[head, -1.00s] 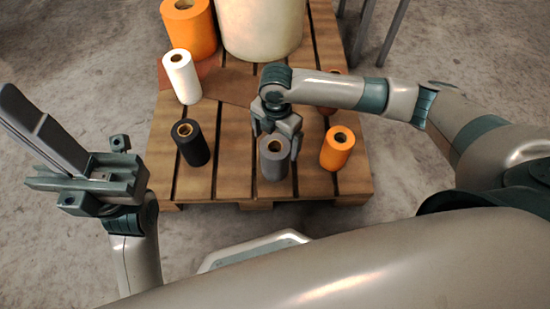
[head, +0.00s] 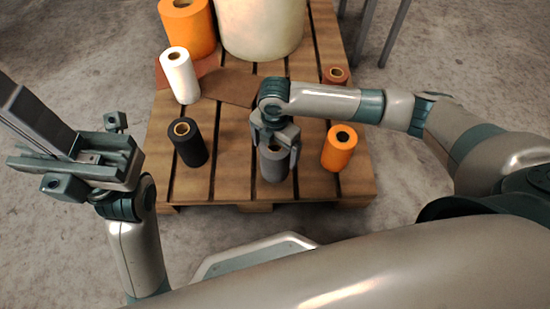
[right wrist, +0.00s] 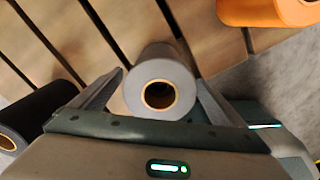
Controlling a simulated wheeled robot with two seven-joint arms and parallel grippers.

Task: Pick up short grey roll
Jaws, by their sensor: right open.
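The short grey roll (head: 274,164) stands upright on the wooden pallet near its front edge. In the right wrist view the roll (right wrist: 160,85) shows its hollow core and sits between the two fingers. My right gripper (head: 275,148) is open, with one finger on each side of the roll. Small gaps seem to show, but I cannot tell whether a finger touches it. The gripper hides part of the roll's top in the head view. My left gripper (head: 75,155) is off the pallet at the left, and its jaw opening is unclear.
On the pallet (head: 228,185) a black roll (head: 188,143) stands left of the grey one and an orange roll (head: 339,148) stands right. A white roll (head: 180,76), a large orange roll (head: 188,27) and a big cream roll (head: 262,30) are farther back.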

